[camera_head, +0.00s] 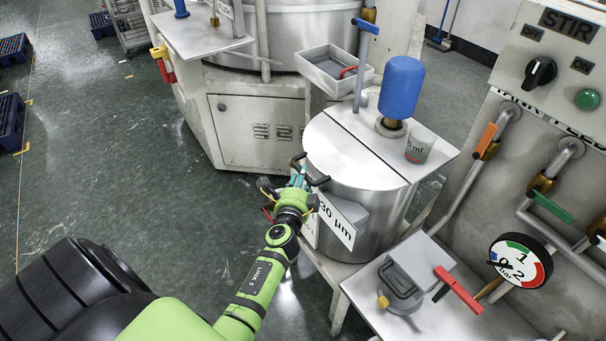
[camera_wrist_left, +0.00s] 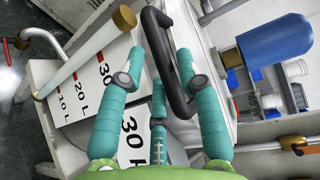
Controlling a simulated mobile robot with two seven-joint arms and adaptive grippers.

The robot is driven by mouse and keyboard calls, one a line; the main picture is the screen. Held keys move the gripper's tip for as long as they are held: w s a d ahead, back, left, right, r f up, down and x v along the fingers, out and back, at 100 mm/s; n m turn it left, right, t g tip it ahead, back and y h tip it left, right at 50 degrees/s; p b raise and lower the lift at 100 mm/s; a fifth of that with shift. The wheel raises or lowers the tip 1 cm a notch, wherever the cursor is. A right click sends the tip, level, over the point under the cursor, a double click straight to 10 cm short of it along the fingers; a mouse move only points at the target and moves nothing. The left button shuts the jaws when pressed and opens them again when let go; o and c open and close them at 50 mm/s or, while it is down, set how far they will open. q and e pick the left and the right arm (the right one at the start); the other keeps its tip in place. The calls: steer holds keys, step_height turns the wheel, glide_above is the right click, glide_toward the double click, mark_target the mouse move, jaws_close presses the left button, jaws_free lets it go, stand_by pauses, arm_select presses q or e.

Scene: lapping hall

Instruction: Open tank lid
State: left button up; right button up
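The steel tank (camera_head: 358,215) stands at the centre of the head view, with a "30 µm" label on its side. Its lid (camera_head: 340,150) lies flat on top, closed. A black bar handle (camera_head: 318,182) sits at the lid's near-left edge; it also shows in the wrist view (camera_wrist_left: 165,62). My left gripper (camera_head: 300,178), with teal fingers (camera_wrist_left: 160,65), is at this handle. Its fingers are spread, with the handle bar between or just beyond the fingertips; contact cannot be told. My right gripper is not in view.
A blue motor (camera_head: 401,88) and a cup (camera_head: 419,145) stand on the tank's fixed rear top. A grey tray (camera_head: 335,70) is behind. At right are a low table (camera_head: 430,310), a pressure gauge (camera_head: 520,262) and a STIR panel (camera_head: 550,60).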

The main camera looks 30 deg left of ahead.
arm_select(q)
steer(key=shift+w+a+f, duration=0.15)
steer(key=shift+w+a, duration=0.1)
steer(key=shift+w, duration=0.35)
steer(key=shift+w+a, duration=0.15)
steer(key=shift+w, duration=0.25)
jaws_close()
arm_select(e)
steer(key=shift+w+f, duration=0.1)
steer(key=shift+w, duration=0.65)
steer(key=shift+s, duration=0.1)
